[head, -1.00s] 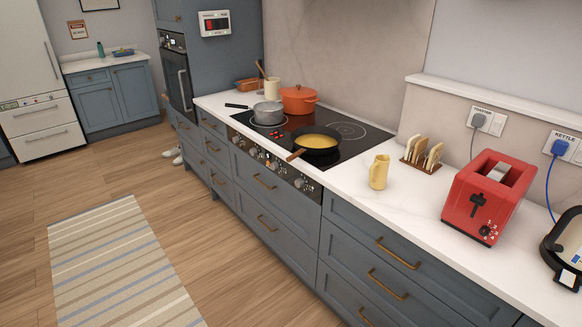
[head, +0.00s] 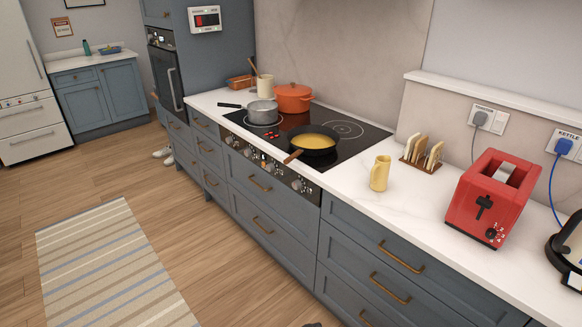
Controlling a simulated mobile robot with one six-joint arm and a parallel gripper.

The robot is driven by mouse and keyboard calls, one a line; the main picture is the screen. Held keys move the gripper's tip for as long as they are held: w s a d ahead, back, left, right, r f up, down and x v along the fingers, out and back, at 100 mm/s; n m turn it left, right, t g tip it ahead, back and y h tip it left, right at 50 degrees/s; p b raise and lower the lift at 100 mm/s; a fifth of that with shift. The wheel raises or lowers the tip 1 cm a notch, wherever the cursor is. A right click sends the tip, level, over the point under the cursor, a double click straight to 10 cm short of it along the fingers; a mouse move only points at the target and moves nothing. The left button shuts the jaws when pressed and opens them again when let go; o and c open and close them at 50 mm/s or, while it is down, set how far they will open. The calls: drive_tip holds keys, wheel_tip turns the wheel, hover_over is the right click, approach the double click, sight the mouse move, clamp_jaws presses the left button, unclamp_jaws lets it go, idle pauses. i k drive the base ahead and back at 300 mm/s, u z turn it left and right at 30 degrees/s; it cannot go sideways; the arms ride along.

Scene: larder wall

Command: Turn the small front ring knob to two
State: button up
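The hob's knob panel (head: 271,164) runs along the front edge of the counter below the black glass hob (head: 353,150). Several round silver knobs sit on it, with a small lit display among them. One knob (head: 297,184) is near the panel's right end and another (head: 230,140) near its left end. Their markings are too small to read, so I cannot tell which is the small front ring knob or its setting. A dark pan with yellow contents (head: 316,139) stands on the front of the hob.
A grey saucepan (head: 262,111) and an orange pot (head: 293,97) stand on the hob. The pan's brown handle (head: 293,157) reaches over the front edge, above the knobs. A yellow jug (head: 380,173), toast rack and red toaster (head: 492,198) stand right.

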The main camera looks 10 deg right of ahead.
sight(270, 167)
drive_tip(key=u, duration=0.45)
drive_tip(key=i, duration=1.4)
drive_tip(key=u, duration=3.55)
drive_tip(key=i, duration=0.1)
drive_tip(key=z, duration=2.2)
